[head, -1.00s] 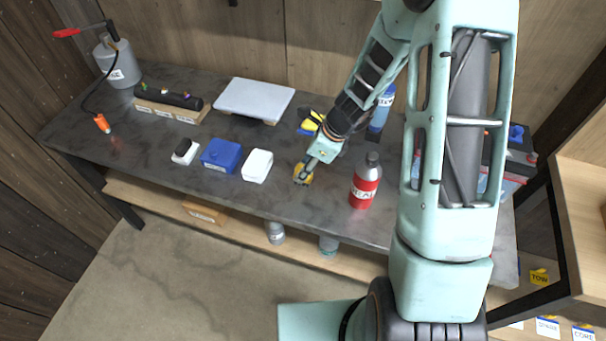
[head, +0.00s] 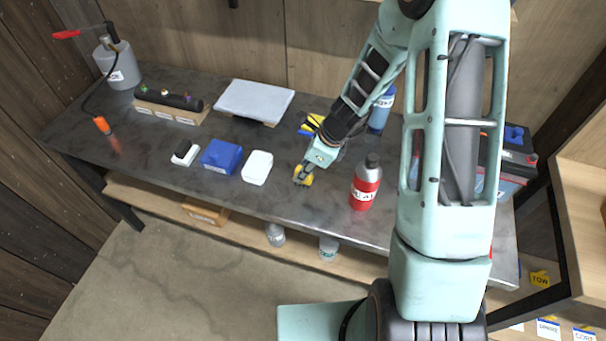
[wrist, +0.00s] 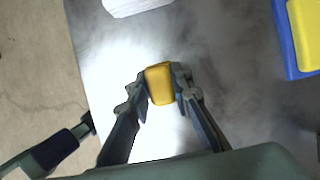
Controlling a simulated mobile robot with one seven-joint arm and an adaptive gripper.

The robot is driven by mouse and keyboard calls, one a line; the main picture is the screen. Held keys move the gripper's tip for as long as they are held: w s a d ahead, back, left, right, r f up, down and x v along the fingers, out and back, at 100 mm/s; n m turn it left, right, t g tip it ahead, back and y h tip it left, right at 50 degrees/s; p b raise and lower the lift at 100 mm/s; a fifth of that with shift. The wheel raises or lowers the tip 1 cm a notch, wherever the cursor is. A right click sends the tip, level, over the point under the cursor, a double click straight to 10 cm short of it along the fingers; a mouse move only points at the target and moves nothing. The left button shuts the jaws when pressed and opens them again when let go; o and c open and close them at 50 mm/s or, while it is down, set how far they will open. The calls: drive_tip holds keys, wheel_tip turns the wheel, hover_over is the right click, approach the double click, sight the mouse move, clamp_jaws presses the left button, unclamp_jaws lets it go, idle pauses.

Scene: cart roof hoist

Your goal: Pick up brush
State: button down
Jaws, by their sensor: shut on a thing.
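The brush (head: 304,179) shows as a small yellow block on the grey workbench (head: 280,205), near its front edge. It also shows in the wrist view (wrist: 160,83) as a yellow-orange block between the two fingertips. My gripper (head: 303,172) reaches down to it from the upper right. In the wrist view my gripper (wrist: 160,84) is shut on it, with one dark finger at each side. The brush's underside is hidden, and I cannot tell whether it is clear of the bench.
A red bottle (head: 365,185) stands close to the right of my gripper. A white box (head: 257,168) and a blue box (head: 221,156) lie to the left. A blue-and-yellow item (head: 311,124) and a blue bottle (head: 381,112) are behind. Open bench lies in front.

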sight(300, 168)
drive_tip(key=shift+r, duration=0.2)
drive_tip(key=shift+r, duration=0.25)
wheel_tip(300, 168, up, 2)
drive_tip(key=shift+r+p, duration=0.1)
drive_tip(key=shift+p, duration=0.2)
drive_tip(key=s+r, duration=1)
drive_tip(key=s, duration=0.4)
drive_tip(key=shift+d, duration=0.3)
